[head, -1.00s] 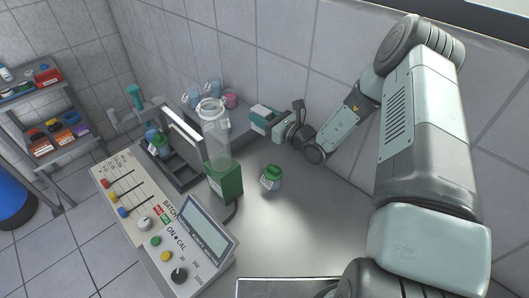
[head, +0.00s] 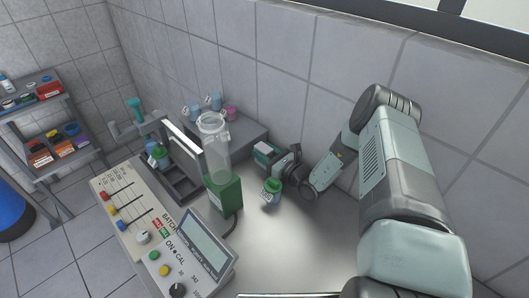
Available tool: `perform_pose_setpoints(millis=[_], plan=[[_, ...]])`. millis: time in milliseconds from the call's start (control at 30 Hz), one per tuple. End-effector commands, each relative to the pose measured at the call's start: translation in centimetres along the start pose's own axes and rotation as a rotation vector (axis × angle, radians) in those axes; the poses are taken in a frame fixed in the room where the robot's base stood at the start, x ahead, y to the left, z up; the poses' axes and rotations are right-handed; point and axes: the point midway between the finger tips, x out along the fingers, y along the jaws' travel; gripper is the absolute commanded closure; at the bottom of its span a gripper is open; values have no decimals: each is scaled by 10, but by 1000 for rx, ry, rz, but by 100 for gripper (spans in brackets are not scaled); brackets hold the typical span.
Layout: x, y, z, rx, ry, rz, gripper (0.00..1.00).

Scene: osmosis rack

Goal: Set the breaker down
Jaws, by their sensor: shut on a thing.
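My gripper (head: 262,153) is low over the bench, to the right of the tall clear glass vessel. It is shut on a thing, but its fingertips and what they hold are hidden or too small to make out. I take the held thing to be the breaker; I cannot tell its shape or whether it touches the bench. The tall glass vessel (head: 214,142) appears upright at the green block (head: 224,194), apart from my gripper.
A green-capped jar (head: 272,192) stands just in front of my gripper. The control panel (head: 165,240) fills the bench's front left. Blue and pink containers (head: 213,103) stand on a grey ledge behind. The metal bench (head: 300,235) is clear at the right.

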Motion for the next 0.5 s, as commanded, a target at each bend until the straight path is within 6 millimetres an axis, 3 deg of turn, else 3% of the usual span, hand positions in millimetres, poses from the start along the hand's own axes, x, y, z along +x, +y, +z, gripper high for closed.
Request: perform_pose_setpoints(millis=[167,200,333,500], plan=[[0,0,-3,0,-1,0,91],[0,0,-3,0,0,0,53],[0,0,-2,0,0,0,33],[0,0,-2,0,0,0,32]])
